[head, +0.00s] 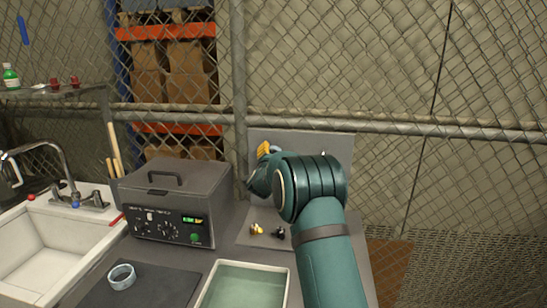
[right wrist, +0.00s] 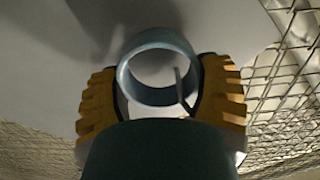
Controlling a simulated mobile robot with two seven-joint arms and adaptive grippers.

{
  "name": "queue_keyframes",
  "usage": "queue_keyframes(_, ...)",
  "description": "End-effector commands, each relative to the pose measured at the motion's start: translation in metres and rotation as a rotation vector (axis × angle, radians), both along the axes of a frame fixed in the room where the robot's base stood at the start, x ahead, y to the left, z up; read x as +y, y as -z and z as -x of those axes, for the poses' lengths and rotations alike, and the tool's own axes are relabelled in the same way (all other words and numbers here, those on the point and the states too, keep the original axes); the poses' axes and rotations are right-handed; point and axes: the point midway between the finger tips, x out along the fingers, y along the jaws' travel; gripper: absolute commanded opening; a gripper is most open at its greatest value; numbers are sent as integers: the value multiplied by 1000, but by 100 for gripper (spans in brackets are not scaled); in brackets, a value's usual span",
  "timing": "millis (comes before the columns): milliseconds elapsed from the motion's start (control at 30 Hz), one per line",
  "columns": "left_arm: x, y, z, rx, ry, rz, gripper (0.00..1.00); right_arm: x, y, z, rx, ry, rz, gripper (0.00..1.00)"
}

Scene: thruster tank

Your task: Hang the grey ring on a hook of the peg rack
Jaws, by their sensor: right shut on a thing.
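A grey ring (right wrist: 158,98) sits between the yellow fingers of my right gripper (right wrist: 160,95), which is shut on it. In the head view my right gripper (head: 264,151) is up against the grey board of the peg rack (head: 335,146), mostly hidden behind my arm. One hook (head: 323,153) shows to the right of the gripper. In the right wrist view a thin hook (right wrist: 182,85) appears within the ring's outline at its right side; I cannot tell whether it passes through the ring. My left gripper is not in view.
Another pale ring (head: 121,277) lies on a dark mat (head: 165,285). A grey control box (head: 175,203), a tray of greenish liquid (head: 245,288) and a sink (head: 45,240) stand to the left. Small yellow (head: 257,229) and black (head: 280,232) pieces are below the gripper. Wire fence stands behind.

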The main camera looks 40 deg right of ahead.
Motion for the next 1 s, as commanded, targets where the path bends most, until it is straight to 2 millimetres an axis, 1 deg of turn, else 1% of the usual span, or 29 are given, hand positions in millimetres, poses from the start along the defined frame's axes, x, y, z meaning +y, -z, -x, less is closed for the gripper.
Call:
queue_keyframes(167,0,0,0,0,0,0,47,0,0,0,0,0,0,42)
queue_keyframes(200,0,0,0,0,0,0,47,0,0,0,0,0,0,85)
queue_keyframes(233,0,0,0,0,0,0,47,0,0,0,0,0,0,95)
queue_keyframes(267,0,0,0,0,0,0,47,0,0,0,0,0,0,100)
queue_keyframes(533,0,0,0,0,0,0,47,1,0,1,0,0,0,100)
queue_keyframes(667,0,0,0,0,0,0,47,7,0,6,0,-1,-1,100)
queue_keyframes(767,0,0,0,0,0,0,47,17,-1,14,0,-1,-2,100)
queue_keyframes(1000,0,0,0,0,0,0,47,50,-1,42,-1,-2,-2,100)
